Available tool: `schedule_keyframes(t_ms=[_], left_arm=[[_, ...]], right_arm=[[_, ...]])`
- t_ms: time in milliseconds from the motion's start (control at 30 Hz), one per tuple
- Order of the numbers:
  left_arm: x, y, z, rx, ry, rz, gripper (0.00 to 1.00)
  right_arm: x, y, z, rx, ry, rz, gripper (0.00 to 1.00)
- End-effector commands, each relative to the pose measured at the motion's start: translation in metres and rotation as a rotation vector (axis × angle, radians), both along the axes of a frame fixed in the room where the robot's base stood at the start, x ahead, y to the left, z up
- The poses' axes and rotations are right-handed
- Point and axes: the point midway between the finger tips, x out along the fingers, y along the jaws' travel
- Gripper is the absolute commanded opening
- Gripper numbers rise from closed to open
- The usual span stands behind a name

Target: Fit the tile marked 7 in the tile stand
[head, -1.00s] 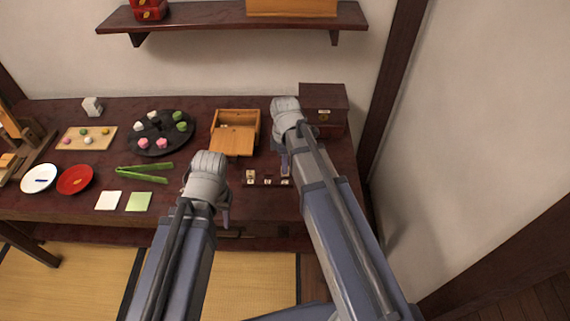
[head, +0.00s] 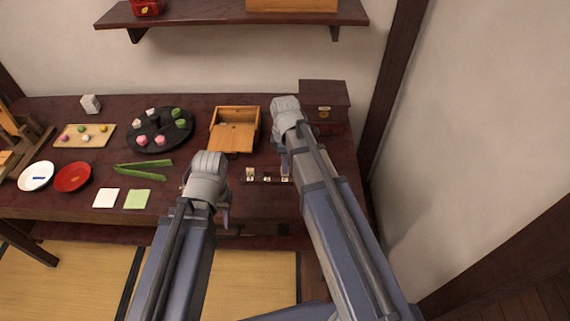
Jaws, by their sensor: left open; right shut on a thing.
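The tile stand (head: 258,180) is a low dark strip on the table, right of centre. Several small pale tiles (head: 250,173) stand in it; their marks are too small to read. My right gripper (head: 285,170) is over the stand's right end, pointing down, shut on a small tile that is mostly hidden. I cannot tell whether that tile touches the stand or is seated in it. My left gripper (head: 226,214) is open and empty at the table's front edge, left of the stand. Its fingers are partly hidden behind its wrist.
An open wooden box (head: 256,130) stands behind the stand, and a dark chest (head: 325,100) is at the back right. Green tongs (head: 143,170), two square coasters (head: 138,199), a black sweets tray (head: 150,145), a red plate (head: 73,177) and a white plate (head: 36,176) lie to the left.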

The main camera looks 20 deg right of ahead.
Motion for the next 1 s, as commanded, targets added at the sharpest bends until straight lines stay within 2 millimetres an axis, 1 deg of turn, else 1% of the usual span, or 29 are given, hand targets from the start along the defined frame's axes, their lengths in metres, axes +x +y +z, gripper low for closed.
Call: schedule_keyframes(t_ms=[600, 633, 900, 933, 1000], left_arm=[[0.0, 0.0, -0.0116, 0.0, 0.0, 0.0, 0.41], [0.0, 0.0, -0.0108, 0.0, 0.0, 0.0, 0.41], [0.0, 0.0, -0.0104, 0.0, 0.0, 0.0, 0.41], [0.0, 0.0, -0.0104, 0.0, 0.0, 0.0, 0.41], [0.0, 0.0, -0.0104, 0.0, 0.0, 0.0, 0.41]], right_arm=[[0.0, 0.0, -0.0116, 0.0, 0.0, 0.0, 0.0], [0.0, 0.0, -0.0108, 0.0, 0.0, 0.0, 0.18], [0.0, 0.0, -0.0104, 0.0, 0.0, 0.0, 0.48], [0.0, 0.0, -0.0104, 0.0, 0.0, 0.0, 0.5], [0.0, 0.0, -0.0104, 0.0, 0.0, 0.0, 0.5]])
